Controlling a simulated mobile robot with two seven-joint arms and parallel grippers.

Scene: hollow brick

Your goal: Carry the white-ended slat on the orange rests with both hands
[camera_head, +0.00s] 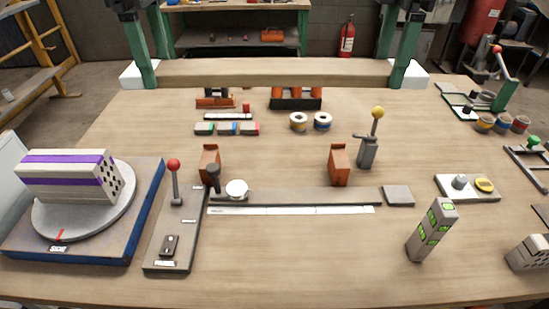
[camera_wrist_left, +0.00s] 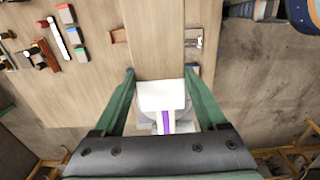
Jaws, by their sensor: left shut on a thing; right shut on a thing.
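The long wooden slat (camera_head: 275,73) with white ends is held level above the far part of the table in the head view. My left gripper (camera_head: 158,70) is shut on it near its left white end (camera_head: 130,74). My right gripper (camera_head: 392,70) is shut on it near its right white end (camera_head: 421,74). In the left wrist view, the white end (camera_wrist_left: 162,94) lies between my left gripper's green fingers (camera_wrist_left: 161,75). Two orange rests, left (camera_head: 209,163) and right (camera_head: 339,166), stand mid-table, nearer the head camera than the slat, with nothing across them.
A grey bar with a white strip (camera_head: 290,211) lies in front of the rests. A yellow-knobbed post (camera_head: 368,150) stands right of the right rest. A red-knobbed lever (camera_head: 175,180) stands left. A striped brick (camera_head: 72,176) sits on a turntable at left. Bare table lies front centre.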

